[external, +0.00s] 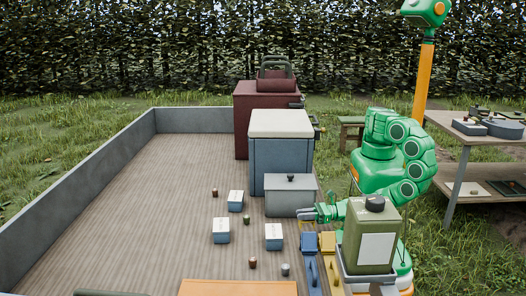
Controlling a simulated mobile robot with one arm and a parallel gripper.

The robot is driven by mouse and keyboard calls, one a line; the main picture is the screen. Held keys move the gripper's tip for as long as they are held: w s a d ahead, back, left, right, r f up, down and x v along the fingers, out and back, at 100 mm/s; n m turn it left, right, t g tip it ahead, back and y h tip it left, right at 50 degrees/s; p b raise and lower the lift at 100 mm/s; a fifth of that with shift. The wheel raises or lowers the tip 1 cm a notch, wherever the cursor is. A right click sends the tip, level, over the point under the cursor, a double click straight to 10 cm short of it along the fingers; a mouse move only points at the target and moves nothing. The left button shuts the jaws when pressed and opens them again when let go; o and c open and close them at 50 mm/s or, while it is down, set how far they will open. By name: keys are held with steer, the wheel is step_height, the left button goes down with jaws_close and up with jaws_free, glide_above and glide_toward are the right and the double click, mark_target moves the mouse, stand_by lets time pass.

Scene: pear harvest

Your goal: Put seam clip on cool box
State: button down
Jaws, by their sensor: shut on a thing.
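The cool box looks to be the blue-grey chest (281,165) with a cream lid, upright on the wooden deck right of the middle. My gripper (306,214) is low, in front of this chest, by the lower right corner of a smaller grey lidded box (290,197). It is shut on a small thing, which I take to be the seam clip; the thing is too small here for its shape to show. The fingers point left. A green canister hides part of my arm behind the gripper.
The green canister (370,240) stands close in front of my arm. A dark red cabinet (258,108) stands behind the chest. Several small cartons and jars lie on the deck (130,220), whose left side is clear. A table (462,150) is at right.

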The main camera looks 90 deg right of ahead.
mark_target(303, 222)
steer(key=shift+d+f, duration=0.1)
steer(key=shift+f, duration=1.9)
steer(key=shift+f, duration=0.15)
steer(key=c, duration=1)
jaws_free()
steer(key=shift+c, duration=0.2)
steer(key=shift+s+d, duration=0.2)
steer(key=shift+s, duration=1.75)
steer(key=shift+s+d, duration=0.2)
steer(key=shift+s, duration=1.7)
